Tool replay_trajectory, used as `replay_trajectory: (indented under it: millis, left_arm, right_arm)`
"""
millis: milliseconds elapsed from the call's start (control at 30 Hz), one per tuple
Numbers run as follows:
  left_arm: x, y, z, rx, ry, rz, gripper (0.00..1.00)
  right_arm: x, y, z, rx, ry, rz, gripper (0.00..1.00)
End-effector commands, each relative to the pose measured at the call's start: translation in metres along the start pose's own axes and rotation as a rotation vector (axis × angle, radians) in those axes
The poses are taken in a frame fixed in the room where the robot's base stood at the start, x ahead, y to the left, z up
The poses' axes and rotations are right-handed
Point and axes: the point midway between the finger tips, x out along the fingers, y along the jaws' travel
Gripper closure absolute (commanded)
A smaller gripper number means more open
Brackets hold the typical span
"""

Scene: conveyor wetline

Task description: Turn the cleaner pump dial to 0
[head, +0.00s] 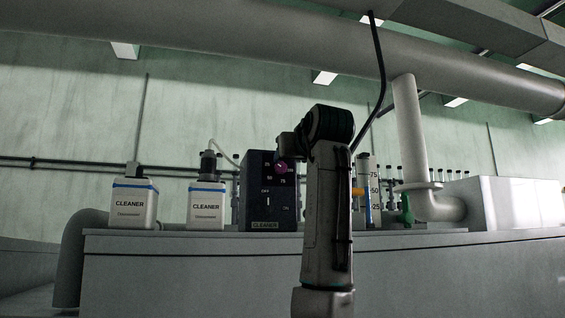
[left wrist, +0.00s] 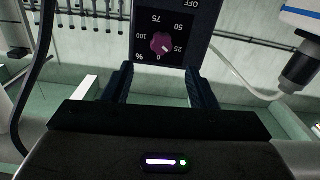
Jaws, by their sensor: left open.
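The cleaner pump (head: 259,208) is a dark box labelled CLEANER on the grey bench top. Its purple dial (head: 281,169) is on the upper front, partly covered by my arm in the head view. In the left wrist view, which is upside down, the dial (left wrist: 162,44) shows a pale pointer that seems to lie between the 0 and 25 marks. My left gripper (left wrist: 160,84) is open, its two dark fingers spread on either side of the dial's line. The dial appears just beyond the fingertips, and nothing is between them. My right gripper is not in view.
Two white CLEANER containers (head: 134,204) (head: 206,206) stand left of the pump. A measuring tube (head: 366,190), a green valve handle (head: 407,209) and a thick pipe (head: 410,130) stand to the right. The bench front (head: 180,270) is below.

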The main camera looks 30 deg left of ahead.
Motion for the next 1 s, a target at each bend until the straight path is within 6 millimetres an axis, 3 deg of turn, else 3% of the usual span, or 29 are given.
replay_trajectory:
  millis: [167, 400, 533, 800, 1000]
  left_arm:
    - [0.038, -0.001, -0.004, 0.003, -0.003, -0.004, 0.48]
    - [0.07, -0.001, -0.002, 0.002, -0.002, -0.003, 0.48]
    - [0.077, -0.001, -0.001, 0.001, -0.001, -0.001, 0.48]
    - [0.078, -0.001, 0.001, 0.001, 0.0, -0.001, 0.48]
    - [0.078, -0.001, 0.0, 0.001, 0.0, -0.001, 0.85]
  right_arm:
    - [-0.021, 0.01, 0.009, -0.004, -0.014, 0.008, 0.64]
    - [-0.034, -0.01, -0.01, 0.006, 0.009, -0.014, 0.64]
    - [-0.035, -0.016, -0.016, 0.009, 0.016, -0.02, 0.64]
    - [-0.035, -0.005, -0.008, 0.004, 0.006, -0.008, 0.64]
    - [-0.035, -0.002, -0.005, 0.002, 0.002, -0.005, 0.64]
